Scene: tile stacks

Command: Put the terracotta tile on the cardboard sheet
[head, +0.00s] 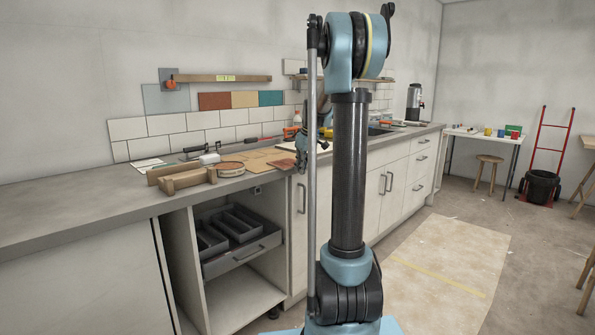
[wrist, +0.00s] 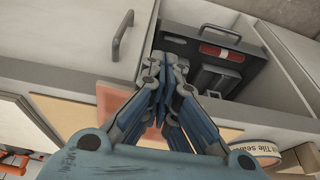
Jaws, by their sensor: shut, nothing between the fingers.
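The terracotta tile (wrist: 114,103) shows in the wrist view, just left of my gripper (wrist: 168,66), which partly covers it. The tan cardboard sheet (wrist: 62,116) lies on the counter and shows to the left of the tile and again right of my fingers. The tile appears to lie over the sheet near the counter's front edge; its full contact is hidden. In the head view the sheet (head: 262,157) is on the counter, left of my gripper (head: 301,169). My gripper is shut and empty, with its fingers pointing toward the cabinet front.
A round roll of tile tape (wrist: 258,150) lies right of the sheet. An open drawer (head: 242,252) sits below. The counter's left part is clear.

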